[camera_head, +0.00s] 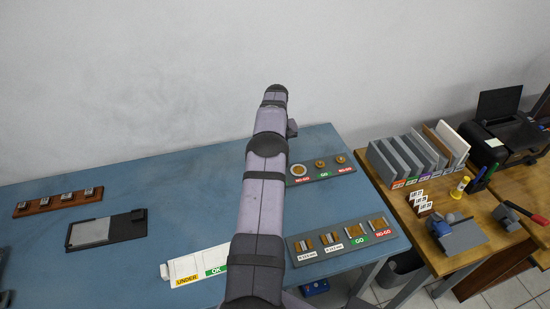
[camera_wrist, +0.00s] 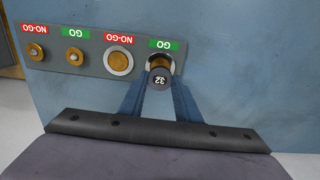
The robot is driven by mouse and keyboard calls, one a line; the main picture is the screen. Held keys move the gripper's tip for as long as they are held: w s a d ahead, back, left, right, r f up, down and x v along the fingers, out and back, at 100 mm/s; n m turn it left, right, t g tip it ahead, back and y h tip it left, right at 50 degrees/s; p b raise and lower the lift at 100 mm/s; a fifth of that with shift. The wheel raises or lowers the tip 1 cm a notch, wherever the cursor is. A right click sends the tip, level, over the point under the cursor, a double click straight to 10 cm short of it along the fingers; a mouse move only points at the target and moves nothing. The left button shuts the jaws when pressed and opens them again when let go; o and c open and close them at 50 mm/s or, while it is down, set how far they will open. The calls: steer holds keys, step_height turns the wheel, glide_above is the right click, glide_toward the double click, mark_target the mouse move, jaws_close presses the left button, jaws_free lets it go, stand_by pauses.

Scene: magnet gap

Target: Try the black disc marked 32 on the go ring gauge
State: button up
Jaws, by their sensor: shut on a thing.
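The black disc marked 32 (camera_wrist: 159,79) is between the fingertips of my gripper (camera_wrist: 159,86) in the wrist view. My gripper is shut on it. The go ring gauge (camera_wrist: 172,65), a grey ring with a brown opening, stands beside the green GO label (camera_wrist: 164,45). The disc overlaps the near part of this ring in the picture. I cannot tell whether it touches the ring or is above it. In the head view my arm hides the go ring, the disc and my gripper.
A NO-GO ring (camera_wrist: 119,62) sits next to the go ring on the same dark gauge board (camera_wrist: 94,52). Two brass pieces with GO and NO-GO labels stand further along. In the head view, an UNDER/OK strip (camera_head: 198,266) and another gauge board (camera_head: 342,257) lie nearer on the blue table.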

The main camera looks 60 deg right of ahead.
steer(key=shift+f+b, duration=1.65)
steer(key=shift+f, duration=1.3)
steer(key=o, duration=1.1)
steer(key=shift+c, duration=0.5)
steer(key=c, duration=0.5)
steer(key=shift+o, duration=0.2)
steer(key=shift+r, duration=0.1)
steer(key=shift+r+p, duration=1.15)
steer(key=shift+r, duration=1)
